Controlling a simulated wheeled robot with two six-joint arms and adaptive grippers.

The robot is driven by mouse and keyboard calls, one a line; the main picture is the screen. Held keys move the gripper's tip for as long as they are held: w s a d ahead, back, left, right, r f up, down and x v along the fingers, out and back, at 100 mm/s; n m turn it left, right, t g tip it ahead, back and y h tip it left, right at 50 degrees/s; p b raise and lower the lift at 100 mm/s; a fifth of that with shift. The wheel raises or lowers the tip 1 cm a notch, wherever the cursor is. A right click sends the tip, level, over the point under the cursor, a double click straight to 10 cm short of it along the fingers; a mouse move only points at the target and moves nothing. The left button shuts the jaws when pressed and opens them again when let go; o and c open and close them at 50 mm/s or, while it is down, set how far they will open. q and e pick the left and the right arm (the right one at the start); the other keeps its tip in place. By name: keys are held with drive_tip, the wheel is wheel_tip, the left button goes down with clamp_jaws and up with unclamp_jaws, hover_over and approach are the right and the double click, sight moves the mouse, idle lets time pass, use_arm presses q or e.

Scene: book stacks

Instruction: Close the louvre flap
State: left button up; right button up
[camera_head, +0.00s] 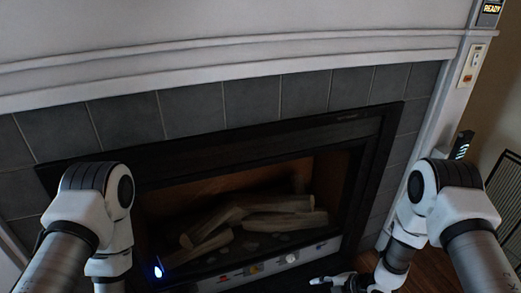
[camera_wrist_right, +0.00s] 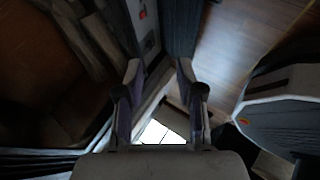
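A dark-framed fireplace (camera_head: 245,155) with logs inside fills the middle of the head view. A pale strip (camera_head: 262,270) with a knob and small coloured labels runs along its lower edge; a pale strip with a red mark also shows in the right wrist view (camera_wrist_right: 143,22). I cannot make out a separate louvre flap for certain. My right gripper (camera_head: 332,281) is low in front of the fireplace's lower right part. In the right wrist view its two fingers (camera_wrist_right: 160,70) are apart with nothing held between them. My left gripper is below the picture's edge.
A white mantel (camera_head: 230,62) spans above grey tiles (camera_head: 195,108). Wood floor (camera_head: 365,262) shows at the lower right. A dark barred screen (camera_head: 503,180) stands at the far right. A white block-like object (camera_wrist_right: 280,110) is right of the gripper in the wrist view.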

drive_tip(key=s+d+r+m+g+h+p, duration=0.25)
drive_tip(key=s+r+m+p, duration=0.75)
drive_tip(key=s+r+p, duration=0.6)
use_arm(q)
wheel_tip(320, 180, up, 20)
drive_tip(key=p, duration=0.1)
drive_tip(key=shift+r+p, duration=0.2)
drive_tip(key=shift+p, duration=0.1)
use_arm(e)
drive_tip(key=s+d+r+m+g+h, duration=0.1)
drive_tip(key=s+d+r+m+h, duration=0.1)
drive_tip(key=s+m, duration=0.3)
drive_tip(key=s+d+r+m+g+h, duration=0.1)
drive_tip(key=s+d+m+h, duration=0.1)
drive_tip(key=s+m, duration=0.3)
drive_tip(key=shift+s+d+r+m, duration=0.15)
drive_tip(key=shift+d+r+m, duration=0.4)
drive_tip(key=shift+m, duration=1.25)
use_arm(q)
drive_tip(key=shift+s, duration=0.1)
use_arm(e)
drive_tip(key=shift+d+f+h, duration=0.1)
drive_tip(key=shift+f+h, duration=0.05)
drive_tip(key=shift+h, duration=0.1)
